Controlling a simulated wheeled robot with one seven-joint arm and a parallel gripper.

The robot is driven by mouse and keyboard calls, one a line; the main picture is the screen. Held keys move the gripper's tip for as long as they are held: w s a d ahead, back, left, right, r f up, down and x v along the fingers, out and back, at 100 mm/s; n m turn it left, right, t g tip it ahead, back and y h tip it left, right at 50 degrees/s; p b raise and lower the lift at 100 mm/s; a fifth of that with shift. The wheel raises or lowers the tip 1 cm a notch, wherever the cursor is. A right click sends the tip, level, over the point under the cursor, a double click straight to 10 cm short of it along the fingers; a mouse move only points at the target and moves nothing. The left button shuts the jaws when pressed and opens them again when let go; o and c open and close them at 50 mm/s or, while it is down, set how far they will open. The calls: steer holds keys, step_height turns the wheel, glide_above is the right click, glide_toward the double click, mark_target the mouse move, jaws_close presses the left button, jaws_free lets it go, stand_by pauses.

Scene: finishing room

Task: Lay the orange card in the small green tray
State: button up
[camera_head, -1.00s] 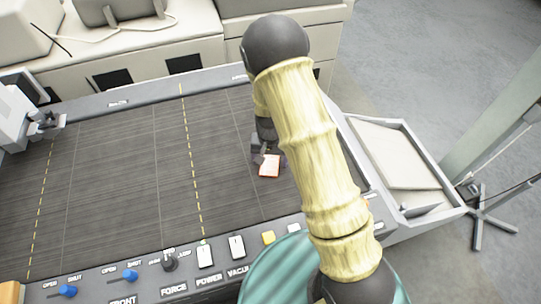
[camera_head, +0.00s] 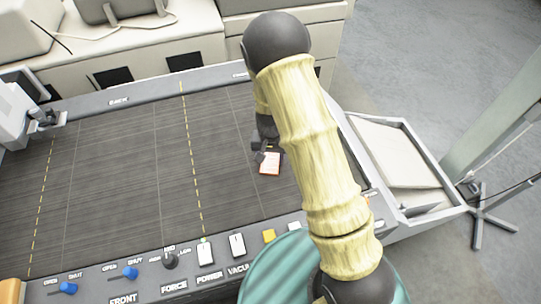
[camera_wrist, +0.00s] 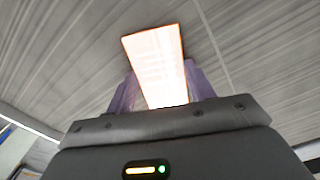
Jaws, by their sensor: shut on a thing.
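The orange card (camera_head: 270,163) looks pale on its face with an orange edge, partly washed out by light. My gripper (camera_head: 261,153) is shut on one end of it, and the other end sticks out free. In the wrist view the card (camera_wrist: 155,58) stands out between the two purple fingers, over the dark table surface. I cannot tell how high it is above the table. I do not make out the small green tray in either view; my arm hides part of the table's right side.
The dark cutting table (camera_head: 120,180) is mostly bare. Its front panel (camera_head: 190,281) carries knobs and switches. A machine head (camera_head: 18,115) stands at the left edge. A pale side bin (camera_head: 437,212) joins the right side, with a stand (camera_head: 480,215) beyond it.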

mark_target(270, 160)
step_height(270, 160, up, 10)
steer(key=b, duration=0.1)
steer(key=shift+b, duration=0.4)
steer(key=shift+f, duration=0.15)
stand_by(0.6)
